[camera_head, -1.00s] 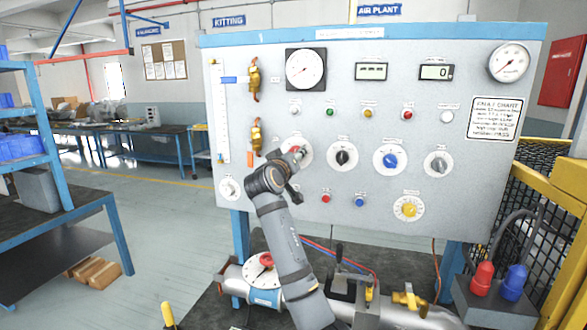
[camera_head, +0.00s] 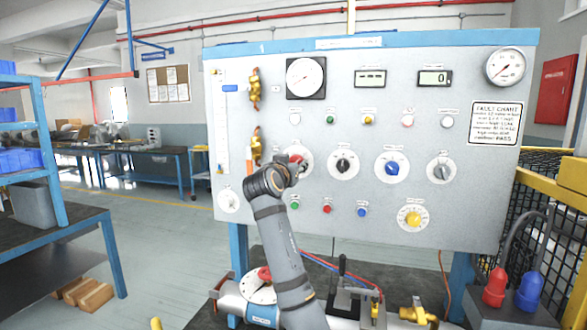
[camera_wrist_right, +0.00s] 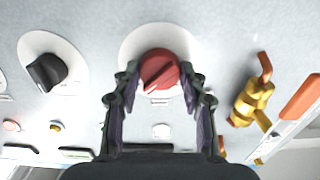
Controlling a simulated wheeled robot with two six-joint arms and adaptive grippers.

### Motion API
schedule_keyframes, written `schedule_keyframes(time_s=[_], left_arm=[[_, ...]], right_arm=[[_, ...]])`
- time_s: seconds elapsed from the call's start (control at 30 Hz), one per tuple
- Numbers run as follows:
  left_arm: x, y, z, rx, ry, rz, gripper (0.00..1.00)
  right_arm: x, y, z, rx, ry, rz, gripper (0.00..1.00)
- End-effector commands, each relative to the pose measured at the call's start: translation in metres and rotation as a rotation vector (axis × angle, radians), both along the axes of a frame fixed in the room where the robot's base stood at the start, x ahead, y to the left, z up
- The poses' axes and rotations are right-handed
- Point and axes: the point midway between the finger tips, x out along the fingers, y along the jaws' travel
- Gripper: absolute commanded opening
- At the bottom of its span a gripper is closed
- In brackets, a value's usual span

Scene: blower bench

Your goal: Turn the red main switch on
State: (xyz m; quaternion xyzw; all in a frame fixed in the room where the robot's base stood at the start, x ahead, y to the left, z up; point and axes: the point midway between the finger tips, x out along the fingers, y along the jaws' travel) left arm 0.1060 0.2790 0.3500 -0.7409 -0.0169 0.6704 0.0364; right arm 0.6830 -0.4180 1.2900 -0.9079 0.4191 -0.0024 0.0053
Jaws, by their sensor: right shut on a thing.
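The red main switch (camera_head: 297,157) is a round red knob on a white disc at the left of the panel's knob row, partly hidden by my right arm in the head view. In the right wrist view the red main switch (camera_wrist_right: 160,72) shows its raised bar tilted diagonally. My right gripper (camera_head: 292,166) is at the panel in front of it. In the right wrist view the fingers of my right gripper (camera_wrist_right: 160,86) are on both sides of the knob and shut on it. My left gripper is not in view.
A black knob (camera_head: 344,163), a blue knob (camera_head: 392,168) and a yellow knob (camera_head: 413,219) are to the right on the panel. A brass valve (camera_head: 256,146) is close on the left. Pipework with a red-handled valve (camera_head: 262,276) lies below.

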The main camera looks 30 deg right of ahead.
Motion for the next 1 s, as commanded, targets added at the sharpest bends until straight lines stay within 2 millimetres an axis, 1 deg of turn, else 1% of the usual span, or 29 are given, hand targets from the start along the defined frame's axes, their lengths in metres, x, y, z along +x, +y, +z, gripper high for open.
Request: schedule_keyframes(time_s=[0.03,0.37,0.4,0.53,0.57,0.87,0.93,1.0], left_arm=[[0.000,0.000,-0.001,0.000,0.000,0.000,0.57],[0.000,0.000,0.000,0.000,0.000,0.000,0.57],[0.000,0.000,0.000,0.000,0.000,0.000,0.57],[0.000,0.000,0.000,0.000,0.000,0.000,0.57],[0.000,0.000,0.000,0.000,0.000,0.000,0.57],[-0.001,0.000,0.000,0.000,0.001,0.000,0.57],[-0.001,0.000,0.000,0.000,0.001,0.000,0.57],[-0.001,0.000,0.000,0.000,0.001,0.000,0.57]], right_arm=[[0.001,0.000,-0.002,0.006,0.001,0.001,0.11],[0.001,0.001,-0.002,0.006,0.000,0.001,0.11],[0.001,0.001,-0.002,0.006,0.000,0.001,0.47],[0.000,0.000,-0.002,0.005,-0.001,0.001,0.64],[0.000,0.000,-0.001,0.005,-0.001,0.001,0.66],[-0.001,0.002,-0.001,0.003,-0.002,0.001,0.66],[-0.004,0.007,-0.001,0.004,-0.003,0.003,0.66],[-0.012,0.016,-0.001,0.004,-0.003,0.005,0.66]])
